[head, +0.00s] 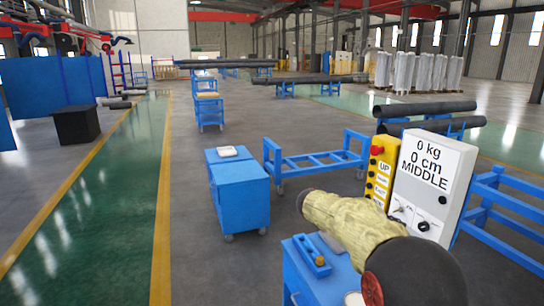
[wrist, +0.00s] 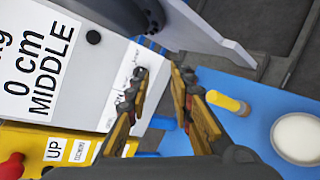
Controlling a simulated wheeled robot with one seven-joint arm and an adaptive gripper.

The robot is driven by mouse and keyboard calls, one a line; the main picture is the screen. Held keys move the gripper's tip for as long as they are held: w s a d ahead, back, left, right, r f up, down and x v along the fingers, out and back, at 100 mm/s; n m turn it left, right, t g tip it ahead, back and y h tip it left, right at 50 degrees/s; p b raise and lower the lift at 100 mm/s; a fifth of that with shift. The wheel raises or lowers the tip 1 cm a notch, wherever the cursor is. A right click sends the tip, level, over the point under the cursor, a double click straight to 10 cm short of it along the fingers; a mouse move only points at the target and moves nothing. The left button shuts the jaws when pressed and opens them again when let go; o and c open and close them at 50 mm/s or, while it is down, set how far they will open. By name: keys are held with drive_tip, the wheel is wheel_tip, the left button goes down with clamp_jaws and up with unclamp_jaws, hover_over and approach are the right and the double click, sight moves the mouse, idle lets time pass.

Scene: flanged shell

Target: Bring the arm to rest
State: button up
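My arm (head: 345,222), in a yellowish sleeve with a dark round joint, reaches across the lower right of the head view. My gripper (wrist: 160,76) shows in the wrist view with its two fingers apart and nothing held between them. The fingers are in front of a white control box (wrist: 92,72) reading "0 cm MIDDLE". The gripper cannot be made out in the head view. The control box (head: 432,180) also stands there, beyond my arm, which covers part of its lower edge.
A yellow button panel (head: 381,170) is beside the control box. Close by is a blue worktop (head: 302,277), bearing a white round object (wrist: 298,138) and a yellow-handled item (wrist: 226,102). A blue cabinet (head: 240,200) and blue frame (head: 318,163) stand beyond. The green lane (head: 120,190) is clear.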

drive_tip(key=s+a+f+m+t+y, duration=0.1)
drive_tip(key=s+a+y, duration=0.3)
drive_tip(key=s, duration=0.8)
drive_tip(key=s+a+f+m+t+y+p, duration=0.1)
drive_tip(key=s+a+y, duration=0.4)
drive_tip(key=s, duration=0.7)
drive_tip(key=s+a+f+m+t+y, duration=0.2)
drive_tip(key=s+a, duration=0.5)
drive_tip(key=s, duration=0.5)
drive_tip(key=m+t+y, duration=0.1)
drive_tip(key=m+y, duration=0.1)
drive_tip(key=m, duration=0.1)
drive_tip(key=shift+s+a+f+y, duration=0.25)
drive_tip(key=shift+s+a+y, duration=0.05)
drive_tip(key=shift+a+y, duration=0.1)
